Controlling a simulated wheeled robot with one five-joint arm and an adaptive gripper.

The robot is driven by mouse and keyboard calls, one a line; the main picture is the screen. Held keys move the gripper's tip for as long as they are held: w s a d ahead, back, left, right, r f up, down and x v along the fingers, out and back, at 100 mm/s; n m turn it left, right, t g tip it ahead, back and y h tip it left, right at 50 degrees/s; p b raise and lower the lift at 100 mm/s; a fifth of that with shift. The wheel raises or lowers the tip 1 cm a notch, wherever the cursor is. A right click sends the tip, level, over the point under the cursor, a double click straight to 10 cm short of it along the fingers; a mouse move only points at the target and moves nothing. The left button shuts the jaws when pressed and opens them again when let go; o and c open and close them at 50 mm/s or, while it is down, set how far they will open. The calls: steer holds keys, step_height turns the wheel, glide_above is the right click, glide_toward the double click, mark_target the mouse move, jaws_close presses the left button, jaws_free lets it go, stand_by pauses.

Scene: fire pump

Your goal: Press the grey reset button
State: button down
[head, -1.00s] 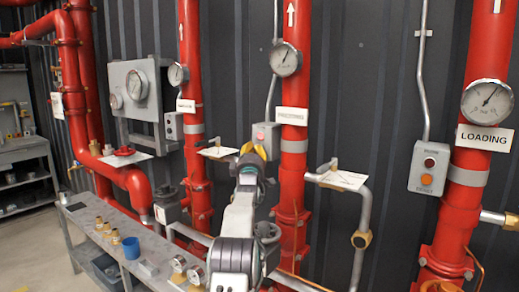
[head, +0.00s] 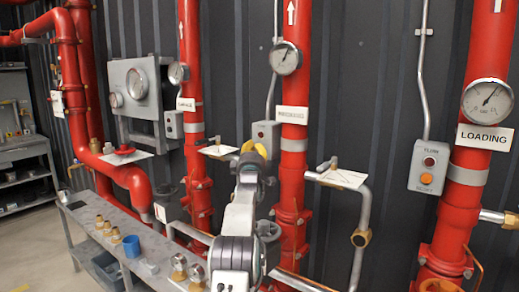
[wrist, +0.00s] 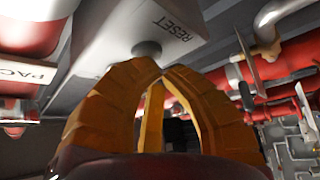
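The grey reset button (wrist: 147,48) shows in the wrist view as a small dark-grey knob below the word RESET on a light grey control box (wrist: 135,25). My gripper (wrist: 160,68) has its two orange fingers drawn together, with nothing seen between the tips. The tips are right at the button; I cannot tell whether they touch it. In the head view the control box (head: 264,132) is on the wall left of the middle red pipe. My gripper (head: 256,149) is just in front of its lower part and hides the button there.
Another control box (head: 429,167), with red and orange buttons, is at right beside the LOADING pipe (head: 462,200). A bench (head: 150,245) with brass fittings and a blue cup (head: 131,246) is below left.

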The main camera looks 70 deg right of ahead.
steer(key=shift+w+a+f+b, duration=0.15)
steer(key=shift+a+b, duration=0.3)
steer(key=shift+b, duration=0.6)
steer(key=shift+a+b, duration=0.3)
steer(key=shift+b, duration=0.25)
